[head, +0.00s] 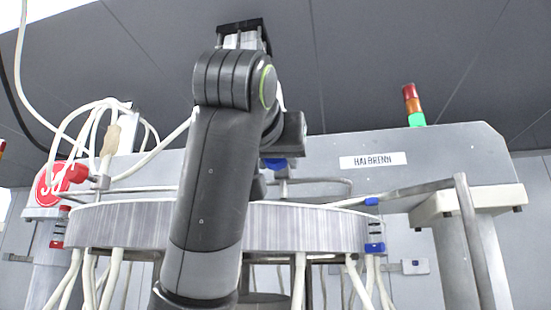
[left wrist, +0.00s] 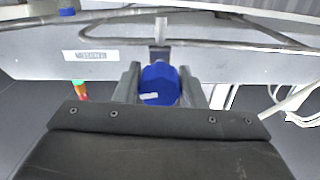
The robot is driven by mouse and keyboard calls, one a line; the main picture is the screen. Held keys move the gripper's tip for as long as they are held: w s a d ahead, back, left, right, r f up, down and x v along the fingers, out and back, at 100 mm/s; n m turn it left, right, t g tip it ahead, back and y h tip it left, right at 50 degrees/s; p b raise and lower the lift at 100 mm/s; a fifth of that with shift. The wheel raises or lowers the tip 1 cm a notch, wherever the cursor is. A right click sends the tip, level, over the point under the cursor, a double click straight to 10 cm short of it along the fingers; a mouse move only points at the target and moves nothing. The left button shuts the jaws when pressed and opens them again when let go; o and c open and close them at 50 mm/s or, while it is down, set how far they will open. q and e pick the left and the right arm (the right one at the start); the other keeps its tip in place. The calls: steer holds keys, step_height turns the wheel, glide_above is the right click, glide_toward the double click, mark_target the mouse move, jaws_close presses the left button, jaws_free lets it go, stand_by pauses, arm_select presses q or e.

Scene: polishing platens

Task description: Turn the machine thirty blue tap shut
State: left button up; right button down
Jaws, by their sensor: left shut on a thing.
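The blue tap (left wrist: 158,84) sits between the two fingers of my left gripper (left wrist: 159,74) in the left wrist view. The fingers are shut on its sides, and a small pale label shows on its face. In the head view only a bit of this blue tap (head: 275,163) shows below the dark gripper body, on a pipe above the round metal ring. My own arm hides most of it. A round red sign (head: 48,186), its number partly covered by hoses and a red tap, is on the machine's left side. My right gripper is not in view.
The grey machine beam (head: 330,180) has a "HALBRENN" plate (head: 366,161) and a red, amber and green signal light (head: 412,105). White hoses (head: 95,125) loop at the left. The metal ring (head: 320,228) and a bent pipe (head: 470,235) stand close around my arm.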

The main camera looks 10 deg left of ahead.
arm_select(q)
steer(key=n+b, duration=0.1)
steer(key=n, duration=0.2)
steer(key=shift+f+b, duration=0.1)
steer(key=shift+b, duration=0.3)
steer(key=n+b, duration=0.2)
steer(key=n, duration=0.2)
steer(key=shift+d+n, duration=0.1)
steer(key=shift+n, duration=0.2)
steer(key=n+b, duration=0.1)
steer(key=n, duration=0.2)
steer(key=shift+n, duration=0.3)
steer(key=n, duration=0.4)
steer(key=shift+b, duration=0.4)
steer(key=shift+n, duration=0.3)
steer(key=o, duration=0.9)
steer(key=shift+o, duration=0.5)
steer(key=shift+r, duration=0.2)
steer(key=shift+s, duration=0.1)
